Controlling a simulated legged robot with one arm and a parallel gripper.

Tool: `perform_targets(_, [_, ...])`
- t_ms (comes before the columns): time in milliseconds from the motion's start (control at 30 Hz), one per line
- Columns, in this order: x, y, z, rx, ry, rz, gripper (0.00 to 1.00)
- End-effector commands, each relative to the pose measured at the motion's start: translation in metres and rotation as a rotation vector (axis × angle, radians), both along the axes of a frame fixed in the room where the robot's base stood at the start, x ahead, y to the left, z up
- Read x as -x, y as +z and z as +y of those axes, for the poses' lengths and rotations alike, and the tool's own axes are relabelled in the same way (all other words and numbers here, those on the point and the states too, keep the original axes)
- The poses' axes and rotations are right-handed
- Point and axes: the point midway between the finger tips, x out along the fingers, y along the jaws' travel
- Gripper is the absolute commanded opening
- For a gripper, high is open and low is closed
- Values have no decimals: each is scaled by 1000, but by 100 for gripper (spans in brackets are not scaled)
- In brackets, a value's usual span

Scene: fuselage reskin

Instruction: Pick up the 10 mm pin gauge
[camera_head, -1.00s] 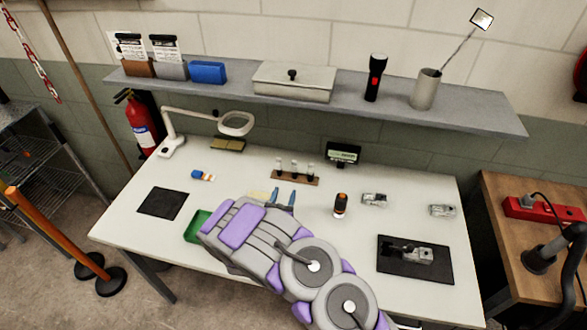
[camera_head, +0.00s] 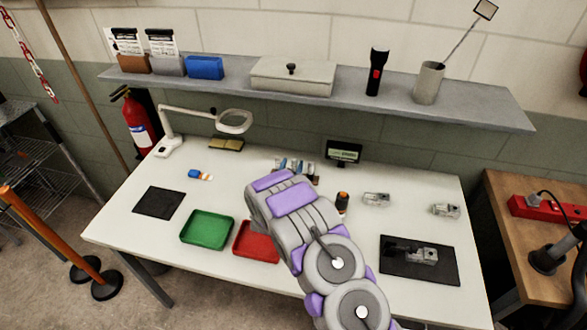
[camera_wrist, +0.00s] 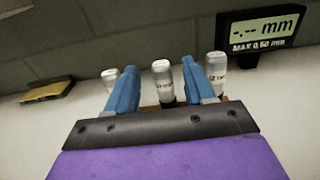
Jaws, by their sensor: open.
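Several small pin gauges with pale labelled tops stand in a wooden rack (camera_head: 315,182) at the back of the table. The wrist view shows a left pin gauge (camera_wrist: 109,76), a middle pin gauge (camera_wrist: 163,78) and a right pin gauge (camera_wrist: 216,72). Their labels are too blurred to tell which is the 10 mm one. In the wrist view the middle gauge appears between the fingers, with a gap on each side. The fingers and wrist partly hide the rack and the left gauge.
A gauge display (camera_head: 343,152) stands just behind and right of the rack. A dark orange-topped item (camera_head: 342,202) is close to the right of my arm. A green tray (camera_head: 207,230) and a red tray (camera_head: 255,242) lie in front. A shelf (camera_head: 440,105) overhangs the back.

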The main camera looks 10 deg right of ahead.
Motion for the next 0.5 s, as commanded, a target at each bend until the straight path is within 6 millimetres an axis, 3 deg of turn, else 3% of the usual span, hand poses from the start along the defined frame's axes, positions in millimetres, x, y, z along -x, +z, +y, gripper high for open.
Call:
perform_targets(100, [-9,0,-4,1,0,-4,53])
perform_targets(367, [-11,1,-3,3,1,-2,53])
perform_targets(500, [-10,1,-3,3,1,-1,40])
